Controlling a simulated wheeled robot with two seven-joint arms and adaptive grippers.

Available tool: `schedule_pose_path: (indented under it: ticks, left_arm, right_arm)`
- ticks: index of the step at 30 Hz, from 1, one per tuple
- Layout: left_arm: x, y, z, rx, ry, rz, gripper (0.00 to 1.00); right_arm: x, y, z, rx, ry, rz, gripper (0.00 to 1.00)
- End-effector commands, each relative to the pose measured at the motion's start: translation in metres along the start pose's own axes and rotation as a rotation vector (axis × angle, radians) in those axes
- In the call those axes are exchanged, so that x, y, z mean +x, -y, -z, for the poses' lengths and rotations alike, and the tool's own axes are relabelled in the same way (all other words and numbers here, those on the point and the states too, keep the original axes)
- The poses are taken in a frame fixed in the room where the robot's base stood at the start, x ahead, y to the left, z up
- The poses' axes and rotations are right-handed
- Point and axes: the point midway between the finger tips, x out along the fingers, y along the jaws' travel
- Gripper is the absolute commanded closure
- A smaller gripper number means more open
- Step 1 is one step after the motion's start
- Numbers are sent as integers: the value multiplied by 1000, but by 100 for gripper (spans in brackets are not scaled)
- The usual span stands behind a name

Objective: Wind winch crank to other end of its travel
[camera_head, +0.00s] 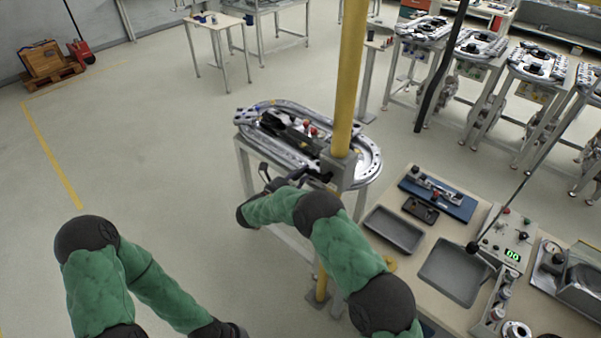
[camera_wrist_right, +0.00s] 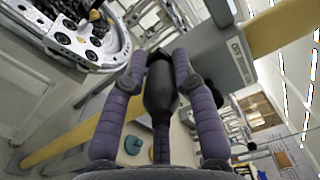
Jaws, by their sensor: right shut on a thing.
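The winch is a grey housing (camera_head: 338,168) on a yellow post (camera_head: 349,75), at the near side of the ring track (camera_head: 365,152). In the right wrist view the grey housing (camera_wrist_right: 203,62) and yellow post (camera_wrist_right: 285,30) lie just beyond the fingers. My right gripper (camera_wrist_right: 158,68) is shut on the black crank handle (camera_wrist_right: 160,98), with a purple-padded finger on each side of it. In the head view the right gripper (camera_head: 284,181) is small and dark, left of the winch housing. The crank's arm is mostly hidden. My left arm is at lower left; its gripper is out of the picture.
The ring track stands on a white-legged table behind the post. A workbench (camera_head: 400,262) with grey trays (camera_head: 394,229), a blue fixture (camera_head: 440,195) and a control box (camera_head: 505,240) is at right. Open floor (camera_head: 150,150) lies to the left.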

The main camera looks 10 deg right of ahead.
Motion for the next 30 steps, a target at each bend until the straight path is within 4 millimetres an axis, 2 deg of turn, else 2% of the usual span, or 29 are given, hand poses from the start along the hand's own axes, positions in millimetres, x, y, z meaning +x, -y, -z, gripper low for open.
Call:
schedule_pose_path:
  ticks: [6, 22, 23, 24, 30]
  left_arm:
    - [4, 1, 0, 0, 0, 0, 100]
    - [4, 1, 0, 0, 0, 0, 100]
    - [4, 1, 0, 0, 0, 0, 100]
    - [4, 1, 0, 0, 0, 0, 100]
    - [4, 1, 0, 0, 0, 0, 100]
  right_arm:
    - [0, -8, 2, -1, 1, -3, 100]
    - [-1, -11, 3, -2, 1, -6, 100]
    - [-1, -11, 3, -2, 1, -6, 65]
    - [-1, -11, 3, -2, 1, -6, 53]
    - [0, -10, 2, 0, 1, -5, 52]
